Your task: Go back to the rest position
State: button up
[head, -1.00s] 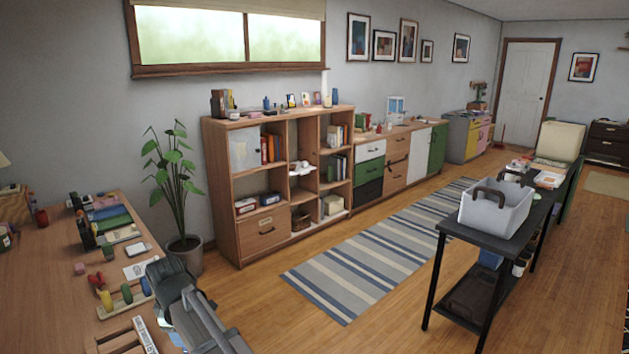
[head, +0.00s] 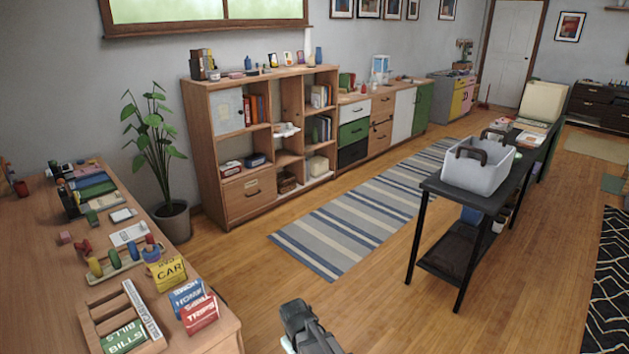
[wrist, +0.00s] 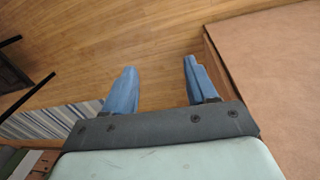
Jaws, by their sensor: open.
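My gripper shows in the wrist view (wrist: 158,88) with its two blue fingers spread apart and nothing between them. It hangs over the wooden floor, with the desk edge to the right in that view. In the head view part of my arm shows at the bottom middle, to the right of the desk; the fingertips cannot be made out there.
The wooden desk (head: 40,270) at left holds a yellow CAR box (head: 168,273), blue and red boxes, and a wooden tray (head: 120,315). A black table (head: 450,190) with a grey bin (head: 478,170) stands at right. Open floor and a striped rug (head: 345,225) lie between.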

jog(key=s+d+f+m+g, duration=0.4)
jog(key=s+d+f, duration=1)
jog(key=s+f, duration=0.1)
jog(key=s+d+f+m+g, duration=0.1)
jog(key=s+d+f+g, duration=0.1)
jog(key=s, duration=0.7)
jog(key=s+d+f+m+g+y, duration=0.1)
jog(key=s+d+f, duration=0.3)
jog(key=s, duration=0.5)
jog(key=shift+s+d+f+m+g, duration=0.25)
jog(key=shift+f+m+g, duration=0.2)
jog(key=shift+m, duration=0.35)
